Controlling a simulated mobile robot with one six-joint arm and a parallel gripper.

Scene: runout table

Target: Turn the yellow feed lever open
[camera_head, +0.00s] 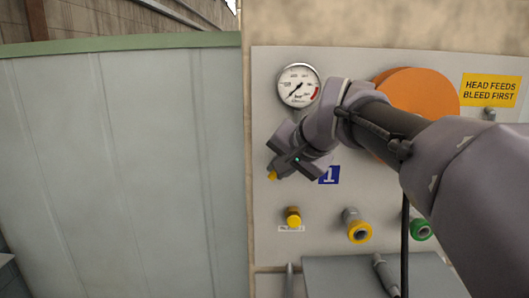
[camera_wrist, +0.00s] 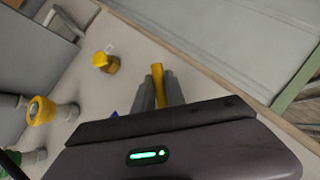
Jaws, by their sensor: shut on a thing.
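The yellow feed lever (camera_wrist: 157,80) is a slim yellow bar between the two grey fingers of my gripper (camera_wrist: 160,92) in the wrist view. The fingers are shut on it, and its rounded end sticks out past them. In the head view only a small yellow bit of the lever (camera_head: 272,175) shows beside my gripper (camera_head: 279,170), near the panel's left edge. The lever's pivot and the rest of it are hidden by my gripper, so I cannot tell how far it is turned.
A pressure gauge (camera_head: 298,85) sits above my gripper. A yellow knob (camera_head: 293,216) is below it, with yellow-ringed (camera_head: 359,231) and green-ringed (camera_head: 420,230) ports to the right. An orange disc (camera_head: 420,92) is partly behind my arm. A pale wall panel (camera_head: 130,160) stands left.

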